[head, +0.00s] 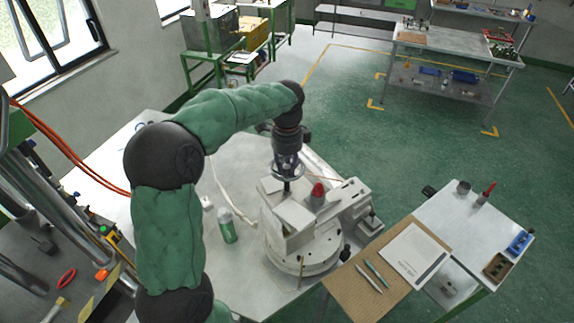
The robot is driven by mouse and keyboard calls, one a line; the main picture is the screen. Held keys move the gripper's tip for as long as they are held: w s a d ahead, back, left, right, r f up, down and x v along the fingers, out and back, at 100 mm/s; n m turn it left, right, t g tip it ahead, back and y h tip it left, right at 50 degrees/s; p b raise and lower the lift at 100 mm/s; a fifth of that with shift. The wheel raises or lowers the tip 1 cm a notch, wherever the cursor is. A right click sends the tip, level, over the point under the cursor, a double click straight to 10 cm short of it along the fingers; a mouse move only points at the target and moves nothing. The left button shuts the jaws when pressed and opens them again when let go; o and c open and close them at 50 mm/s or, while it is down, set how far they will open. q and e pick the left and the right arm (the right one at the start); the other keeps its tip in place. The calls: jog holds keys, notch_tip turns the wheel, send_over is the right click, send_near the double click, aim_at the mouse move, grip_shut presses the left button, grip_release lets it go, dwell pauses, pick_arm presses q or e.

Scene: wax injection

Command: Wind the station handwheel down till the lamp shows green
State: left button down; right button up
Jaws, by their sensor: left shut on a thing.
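My left arm reaches over the table from the left and bends down to the station. My left gripper (287,166) points down and is shut on the handwheel (287,173), a small dark ring above the station's top. The fingers and wrist cover much of the wheel. My right gripper is not in view.
A green-white bottle (227,226) stands left of the station. A brown board (382,279) with paper and pens lies at the front right. A side table (466,222) holds a blue box (520,242) and small items.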

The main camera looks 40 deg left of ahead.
pick_arm(q)
jog(key=m, duration=0.4)
jog(key=shift+m, duration=0.3)
jog(key=m+p, duration=0.1)
jog(key=m, duration=0.3)
jog(key=shift+m, duration=0.3)
jog(key=c, duration=1.3)
grip_release()
notch_tip(320, 180, up, 12)
jog(key=shift+r, duration=0.1)
